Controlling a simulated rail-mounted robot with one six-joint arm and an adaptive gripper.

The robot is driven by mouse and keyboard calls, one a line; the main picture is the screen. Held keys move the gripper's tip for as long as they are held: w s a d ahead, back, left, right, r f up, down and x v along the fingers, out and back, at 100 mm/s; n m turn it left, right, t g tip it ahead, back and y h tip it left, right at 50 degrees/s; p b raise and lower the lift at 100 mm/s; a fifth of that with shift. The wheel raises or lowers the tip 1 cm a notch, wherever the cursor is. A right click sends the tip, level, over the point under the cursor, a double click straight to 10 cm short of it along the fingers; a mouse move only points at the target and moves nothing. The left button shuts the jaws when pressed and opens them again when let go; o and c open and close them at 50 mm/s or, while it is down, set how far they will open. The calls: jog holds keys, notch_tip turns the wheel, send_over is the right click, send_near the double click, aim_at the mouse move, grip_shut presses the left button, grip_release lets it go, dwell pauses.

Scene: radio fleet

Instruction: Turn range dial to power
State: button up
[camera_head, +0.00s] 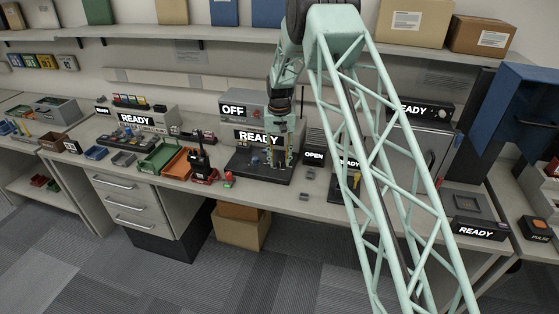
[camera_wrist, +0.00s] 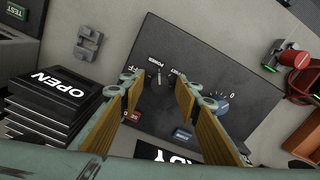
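The range dial (camera_wrist: 158,83) is a dark knob on a dark panel (camera_wrist: 185,40) in the wrist view. A thin light mark shows on it near the word POWER; other lettering sits to its left and right, partly hidden by my fingers. Which label the mark points to is hard to tell. My gripper (camera_wrist: 158,92) is open, one finger on either side of the dial; contact is not clear. In the head view my gripper (camera_head: 279,158) is low over the dark panel (camera_head: 262,174), below the OFF and READY signs, and hides the dial.
A stack marked OPEN (camera_wrist: 52,95) stands left of the panel. A black radio (camera_head: 200,160) and green and orange trays (camera_head: 176,164) stand left of my gripper in the head view.

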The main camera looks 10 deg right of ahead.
aim_at(280, 162)
notch_tip(280, 162, up, 12)
dwell(0.7)
dwell(0.4)
jog(key=s+r+n+t, duration=0.1)
jog(key=s+r+t, duration=0.1)
jog(key=s+r, duration=2.85)
jog(key=s+r+t, duration=0.1)
jog(key=s+r, duration=0.1)
jog(key=s, duration=0.7)
jog(key=s+r, duration=0.3)
jog(key=s, duration=0.6)
jog(key=s+f, duration=0.2)
jog(key=s, duration=0.7)
jog(key=s+f+t, duration=0.1)
jog(key=s+f, duration=0.1)
jog(key=s, duration=0.8)
jog(key=shift+s+f+n, duration=0.15)
jog(key=shift+s+n, duration=0.1)
jog(key=shift+n, duration=0.15)
